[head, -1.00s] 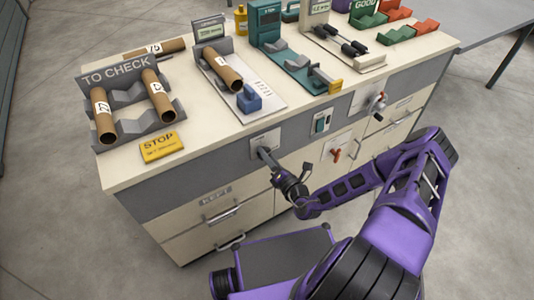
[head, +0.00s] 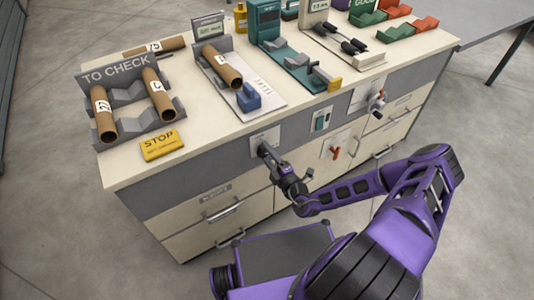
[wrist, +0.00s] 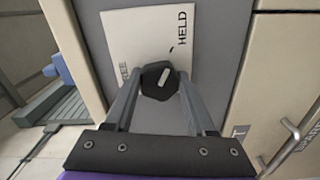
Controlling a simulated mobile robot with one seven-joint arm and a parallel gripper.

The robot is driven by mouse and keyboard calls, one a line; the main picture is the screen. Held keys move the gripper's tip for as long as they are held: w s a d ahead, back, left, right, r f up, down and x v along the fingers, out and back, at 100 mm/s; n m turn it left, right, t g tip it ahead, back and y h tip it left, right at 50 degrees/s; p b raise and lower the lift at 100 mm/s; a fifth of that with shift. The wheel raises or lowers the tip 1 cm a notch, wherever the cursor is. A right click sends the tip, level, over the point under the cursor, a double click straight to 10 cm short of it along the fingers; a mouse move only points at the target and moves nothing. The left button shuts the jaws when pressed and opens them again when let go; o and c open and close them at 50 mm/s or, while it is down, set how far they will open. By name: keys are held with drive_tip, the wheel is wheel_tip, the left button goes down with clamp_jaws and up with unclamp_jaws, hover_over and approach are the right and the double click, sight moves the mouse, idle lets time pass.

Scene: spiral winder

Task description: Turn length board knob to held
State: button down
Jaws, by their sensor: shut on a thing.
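The length board knob (wrist: 150,90) is dark and many-sided, with a pale mark on its face, in the middle of the wrist view. It sits on a white plate (wrist: 128,35) on the cabinet front. The plate reads HELD, and another word is partly covered by a finger, its end "EE" showing. A short black tick lies near HELD. I cannot tell exactly which word the pale mark points to. My gripper (wrist: 157,82) has one finger on each side of the knob and is shut on it. In the head view my gripper (head: 265,152) reaches the plate (head: 270,137) and mostly hides the knob.
Above on the counter are the length board (head: 266,110) with a cardboard tube (head: 222,67), a yellow STOP sign (head: 161,145) and the TO CHECK rack (head: 132,110). A red-handled switch (head: 335,152) and drawer handles (head: 222,214) stick out nearby.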

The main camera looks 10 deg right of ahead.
drive_tip(key=shift+s+a+m, duration=0.1)
drive_tip(key=shift+m, duration=0.2)
idle(0.4)
drive_tip(key=shift+c, duration=1.1)
unclamp_jaws()
drive_tip(key=v, duration=1.7)
drive_tip(key=shift+s, duration=0.15)
